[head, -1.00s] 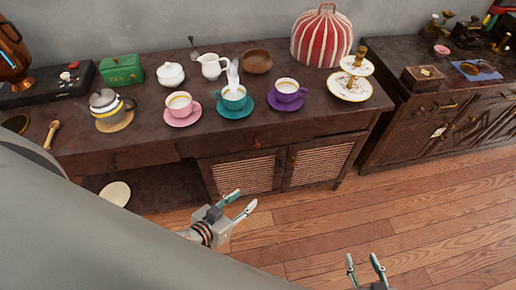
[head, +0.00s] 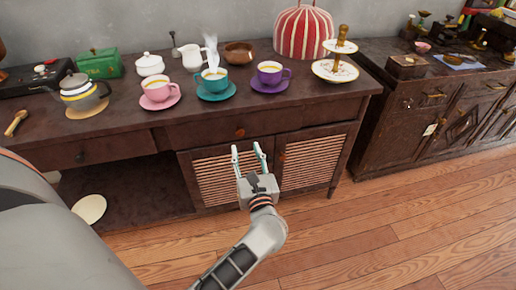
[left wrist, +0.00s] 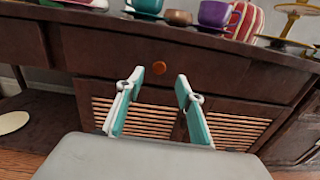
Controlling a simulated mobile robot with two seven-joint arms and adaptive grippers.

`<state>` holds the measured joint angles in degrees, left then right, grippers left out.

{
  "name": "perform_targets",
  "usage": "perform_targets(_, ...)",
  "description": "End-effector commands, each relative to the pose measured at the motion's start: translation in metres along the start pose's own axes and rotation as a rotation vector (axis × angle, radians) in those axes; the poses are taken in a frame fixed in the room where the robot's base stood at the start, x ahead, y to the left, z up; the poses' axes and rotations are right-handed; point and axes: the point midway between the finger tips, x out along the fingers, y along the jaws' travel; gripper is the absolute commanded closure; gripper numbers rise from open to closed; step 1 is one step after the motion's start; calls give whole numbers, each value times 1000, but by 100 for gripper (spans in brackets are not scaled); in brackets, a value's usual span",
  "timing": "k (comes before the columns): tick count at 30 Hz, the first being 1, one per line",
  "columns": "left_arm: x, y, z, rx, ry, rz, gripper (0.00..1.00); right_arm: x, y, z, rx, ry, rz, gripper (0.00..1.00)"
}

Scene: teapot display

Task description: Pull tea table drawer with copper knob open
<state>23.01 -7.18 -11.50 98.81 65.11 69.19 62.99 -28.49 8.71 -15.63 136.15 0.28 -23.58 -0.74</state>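The tea table (head: 120,145) is dark brown wood with a row of drawers under its top. The middle drawer (head: 290,124) has a round orange-brown copper knob (head: 240,132), which also shows in the left wrist view (left wrist: 159,67). This drawer looks shut. My left gripper (head: 247,150) is open and empty, its teal-lined fingers pointing at the table front. In the left wrist view its fingertips (left wrist: 160,76) stand apart, with the knob showing between and just above them. The gripper appears short of the knob, not touching it. My right gripper is not in view.
Pink, teal and purple cups (head: 271,74) stand on saucers near the table's front edge. A teapot (head: 82,92) and a tiered stand (head: 336,68) are also on top. Slatted doors (head: 312,160) lie below the drawer. Wooden floor (head: 400,215) is free in front.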

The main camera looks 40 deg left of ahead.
Motion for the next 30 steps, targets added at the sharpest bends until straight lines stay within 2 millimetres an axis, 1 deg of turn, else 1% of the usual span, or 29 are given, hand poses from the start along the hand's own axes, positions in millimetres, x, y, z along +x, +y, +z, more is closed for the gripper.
perform_targets(1,2,0,-6,-24,15,10,63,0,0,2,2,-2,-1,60)
perform_targets(5,12,0,-5,-43,20,18,63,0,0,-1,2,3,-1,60)
perform_targets(15,62,1,-6,-38,18,16,63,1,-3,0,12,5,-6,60)
perform_targets(18,72,1,-5,-37,18,15,63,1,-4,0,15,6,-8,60)
perform_targets(23,79,1,-6,-38,19,15,63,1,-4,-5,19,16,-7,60)
perform_targets(30,80,1,-5,-38,19,15,63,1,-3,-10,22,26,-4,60)
